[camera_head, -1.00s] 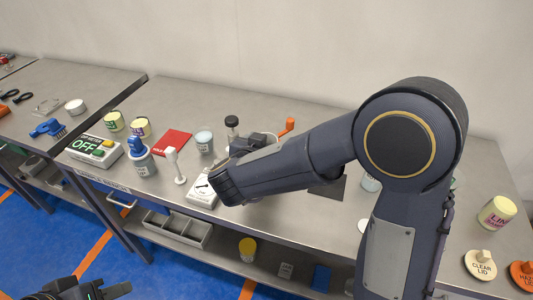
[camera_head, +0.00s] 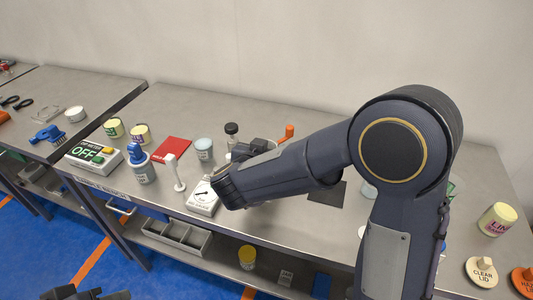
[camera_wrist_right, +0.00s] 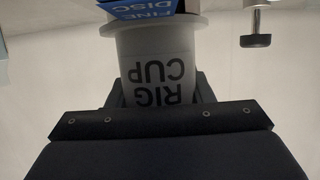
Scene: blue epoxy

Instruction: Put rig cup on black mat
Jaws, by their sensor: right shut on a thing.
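The rig cup (camera_wrist_right: 158,60) is a grey cup with a wide rim and dark "RIG CUP" lettering, upside down in the right wrist view. My right gripper (camera_wrist_right: 160,92) is shut on it, with a finger on each side. A blue piece marked "FINE DISC" (camera_wrist_right: 140,7) shows at the cup's rim. In the head view my right gripper (camera_head: 260,147) is partly behind my forearm, and I cannot make out the cup there. The black mat (camera_head: 329,195) lies on the bench right of the gripper, partly covered by my arm. My left gripper (camera_head: 85,294) is cut off at the bottom edge.
A black-capped item (camera_head: 231,131) and an orange handle (camera_head: 288,131) stand near the right gripper. Lids (camera_head: 481,270) lie at the far right.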

